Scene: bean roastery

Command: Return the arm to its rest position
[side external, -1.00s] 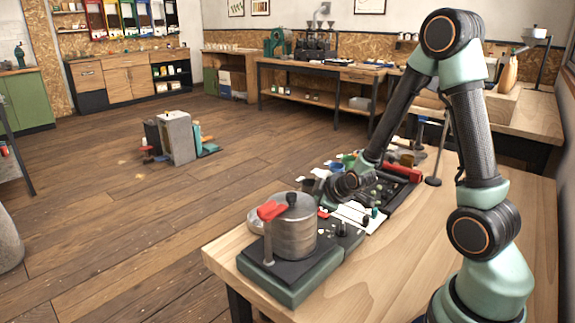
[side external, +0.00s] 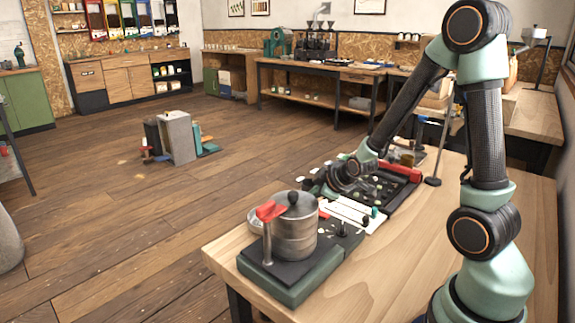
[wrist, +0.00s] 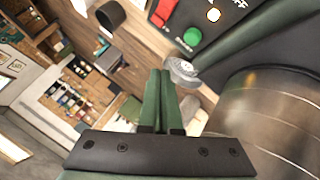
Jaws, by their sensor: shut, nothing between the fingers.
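My gripper (side external: 318,187) hangs low over the far side of the bench, behind a steel pot with a red handle part in the side external view. In the wrist view its two green fingers (wrist: 159,90) lie together with nothing between them. My arm is still bent forward over the bench, with its elbow high.
The steel pot (side external: 295,232) stands on a dark green base (side external: 290,278) at the bench's near corner; it looms at right in the wrist view (wrist: 275,115). A dark tray (side external: 385,192) with small items lies behind. The bench top (side external: 400,265) nearer my base is bare.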

